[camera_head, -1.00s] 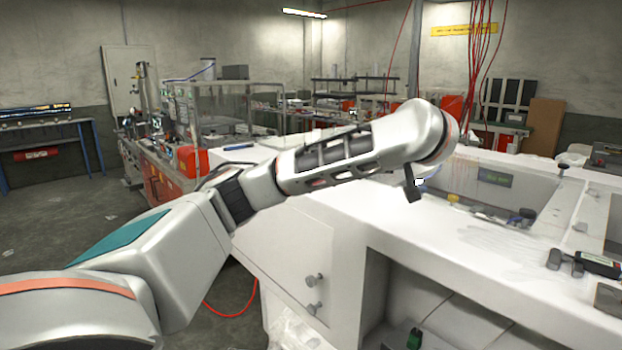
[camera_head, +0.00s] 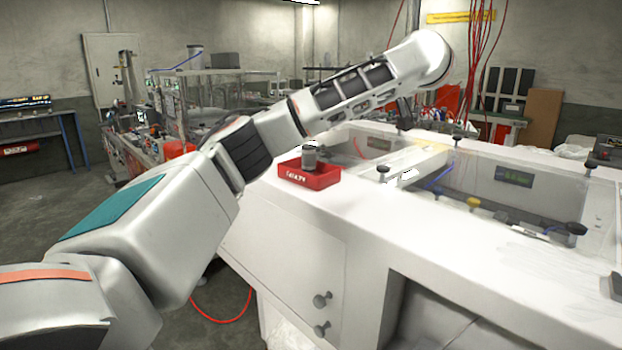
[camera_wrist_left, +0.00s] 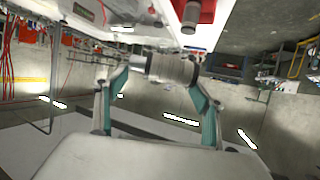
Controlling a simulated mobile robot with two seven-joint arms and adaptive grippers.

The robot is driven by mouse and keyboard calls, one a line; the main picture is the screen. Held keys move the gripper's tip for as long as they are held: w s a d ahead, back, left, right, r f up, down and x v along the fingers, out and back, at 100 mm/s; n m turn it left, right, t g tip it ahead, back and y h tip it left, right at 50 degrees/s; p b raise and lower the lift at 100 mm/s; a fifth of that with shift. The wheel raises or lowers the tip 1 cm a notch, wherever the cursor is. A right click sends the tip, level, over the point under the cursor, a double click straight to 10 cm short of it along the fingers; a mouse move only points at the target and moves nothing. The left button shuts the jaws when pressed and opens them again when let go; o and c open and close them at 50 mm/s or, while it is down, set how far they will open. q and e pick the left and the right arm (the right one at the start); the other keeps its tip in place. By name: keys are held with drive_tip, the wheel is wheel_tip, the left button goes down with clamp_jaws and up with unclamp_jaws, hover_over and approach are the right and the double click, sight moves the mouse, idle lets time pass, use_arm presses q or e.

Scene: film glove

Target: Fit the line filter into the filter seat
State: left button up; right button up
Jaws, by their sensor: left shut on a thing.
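My left arm reaches across the head view to the upper right. A dark finger of my left gripper (camera_head: 405,113) shows below its wrist; the rest is hidden by the arm. In the left wrist view, my left gripper (camera_wrist_left: 160,90) is shut on a grey ribbed cylinder, the line filter (camera_wrist_left: 172,68), held crosswise between the fingers, apart from the bench. A similar grey cylinder (camera_head: 310,157) stands upright in a red tray (camera_head: 308,180) on the bench's far left corner. I cannot make out the filter seat for certain. My right gripper is out of view.
The white bench (camera_head: 400,235) has recessed bays behind its front strip, with a small display (camera_head: 514,177) on a bay wall. Dark knobs (camera_head: 383,171) stand on the bay rims. The front strip of the bench top is largely clear.

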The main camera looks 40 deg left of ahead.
use_arm(q)
drive_tip(key=shift+w+a, duration=0.15)
drive_tip(key=shift+a, duration=0.1)
wheel_tip(320, 180, down, 20)
drive_tip(key=shift+r, duration=0.1)
idle(0.5)
drive_tip(key=o, duration=1.2)
drive_tip(key=shift+o, duration=0.2)
